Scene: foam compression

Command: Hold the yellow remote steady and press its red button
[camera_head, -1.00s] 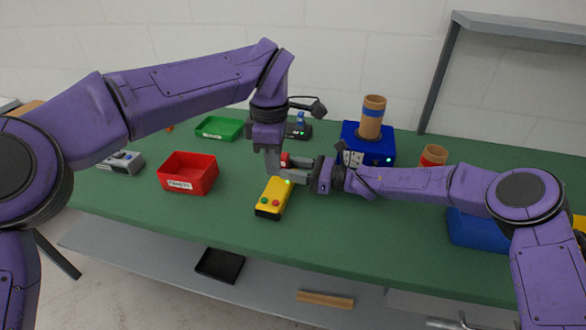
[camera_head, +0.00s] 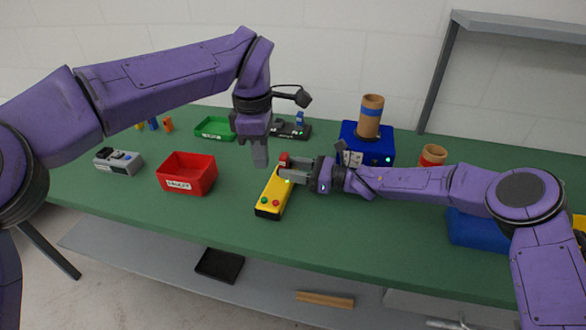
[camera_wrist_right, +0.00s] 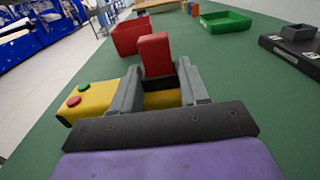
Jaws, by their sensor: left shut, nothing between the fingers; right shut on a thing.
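The yellow remote (camera_head: 272,194) lies on the green bench top with its black end toward me. A small red button (camera_head: 276,203) and a green button (camera_head: 265,201) sit on its near end; they also show in the right wrist view, red (camera_wrist_right: 73,101) and green (camera_wrist_right: 83,86). A larger red block (camera_head: 284,158) stands up at its far end and is also seen in the right wrist view (camera_wrist_right: 155,54). My right gripper (camera_head: 284,177) is shut on the remote from the right. My left gripper (camera_head: 260,163) is shut and empty, pointing down just left of the red block.
A red bin (camera_head: 187,181) stands to the left, a green tray (camera_head: 215,128) behind it. A grey box with buttons (camera_head: 118,161) is at far left. A blue box (camera_head: 366,146) with a brown cylinder stands at back right. Bench before the remote is clear.

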